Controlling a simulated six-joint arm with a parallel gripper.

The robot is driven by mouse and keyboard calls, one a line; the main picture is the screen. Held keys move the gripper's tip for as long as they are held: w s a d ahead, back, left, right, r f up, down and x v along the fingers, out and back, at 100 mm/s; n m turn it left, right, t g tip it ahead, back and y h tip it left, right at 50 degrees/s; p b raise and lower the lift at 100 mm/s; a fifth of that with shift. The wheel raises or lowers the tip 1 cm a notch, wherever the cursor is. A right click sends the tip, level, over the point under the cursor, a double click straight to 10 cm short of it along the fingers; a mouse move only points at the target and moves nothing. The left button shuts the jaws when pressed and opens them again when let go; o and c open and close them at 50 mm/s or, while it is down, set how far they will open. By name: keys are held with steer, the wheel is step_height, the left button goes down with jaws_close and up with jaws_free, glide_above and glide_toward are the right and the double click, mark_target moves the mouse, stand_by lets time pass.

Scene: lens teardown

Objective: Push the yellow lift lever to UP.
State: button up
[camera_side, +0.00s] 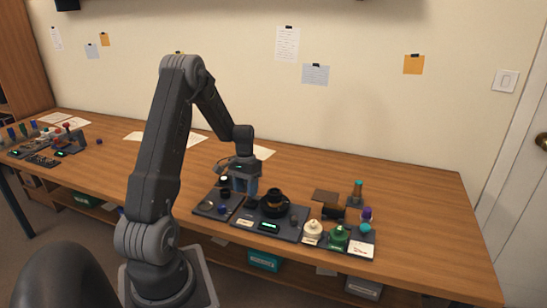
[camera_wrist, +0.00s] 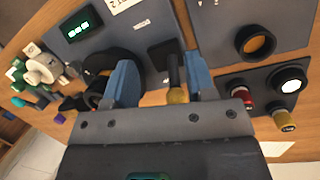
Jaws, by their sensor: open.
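My gripper (camera_side: 245,185) is low over the left part of the middle dark station, with its blue fingers pointing down. In the wrist view my gripper (camera_wrist: 162,70) has its two blue fingers spread apart. A short dark lever with a yellow-gold knob (camera_wrist: 177,95) shows between the fingers, nearer the right one. It looks like the lift lever. Nothing is gripped, and I cannot tell whether a finger touches the knob. The lever's UP mark is not readable. In the side view the lever is hidden or too small to make out.
A black lens (camera_side: 273,203) stands on the middle station, beside a green display (camera_side: 268,226). A left dark panel (camera_wrist: 228,45) has an amber-centred ring (camera_wrist: 256,44). The table's back right is clear.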

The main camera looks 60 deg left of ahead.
steer(key=shift+s+d+f+t+y, duration=0.2)
steer(key=shift+s+d+t+y, duration=0.35)
steer(key=shift+t+y, duration=0.2)
step_height(320, 180, up, 14)
steer(key=a, duration=0.1)
steer(key=d+r+m+t+y, duration=0.1)
steer(key=d+r, duration=0.3)
steer(key=d, duration=0.6)
steer(key=w+d+r+m+t+y, duration=0.1)
steer(key=d+r, duration=0.3)
steer(key=d, duration=0.7)
steer(key=shift+m, duration=0.7)
steer(key=shift+w+d+t, duration=0.1)
steer(key=shift+t, duration=0.15)
steer(key=s+d+r+m+t+h, duration=0.1)
steer(key=s+d+m+t, duration=0.1)
steer(key=s+d, duration=0.6)
steer(key=d, duration=0.4)
steer(key=shift+m+t, duration=0.3)
steer(key=shift+t, duration=0.1)
